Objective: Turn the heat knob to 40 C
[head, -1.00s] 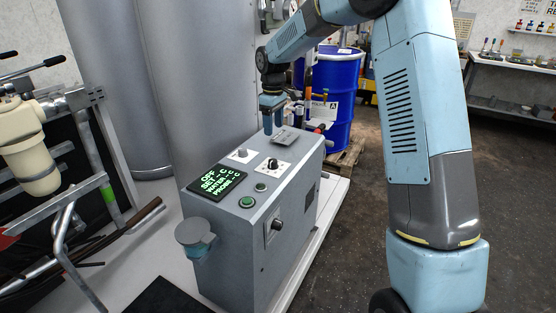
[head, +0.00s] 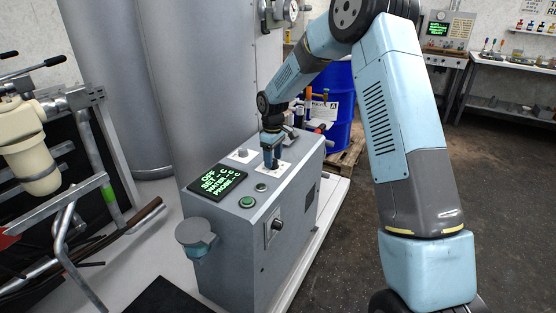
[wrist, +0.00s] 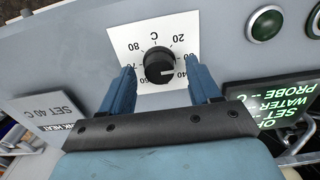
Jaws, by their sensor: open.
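The heat knob (wrist: 158,67) is black and round, on a white dial plate (wrist: 186,30) that appears upside down in the wrist view. Its pale pointer mark faces right in the picture, near the partly hidden 40; the exact setting is hard to tell. My gripper (wrist: 160,82) is open, with one blue finger on each side of the knob and gaps showing between. In the head view my gripper (head: 270,158) points down over the dial on the grey control box (head: 232,250) and hides the knob. The screen (head: 217,181) reads OFF, with dashes for SET, WATER and PROBE.
A placard (wrist: 60,108) reading SET 40 C lies beside the dial. A large grey tank (head: 205,70) stands behind the box; a blue drum (head: 340,100) stands beyond.

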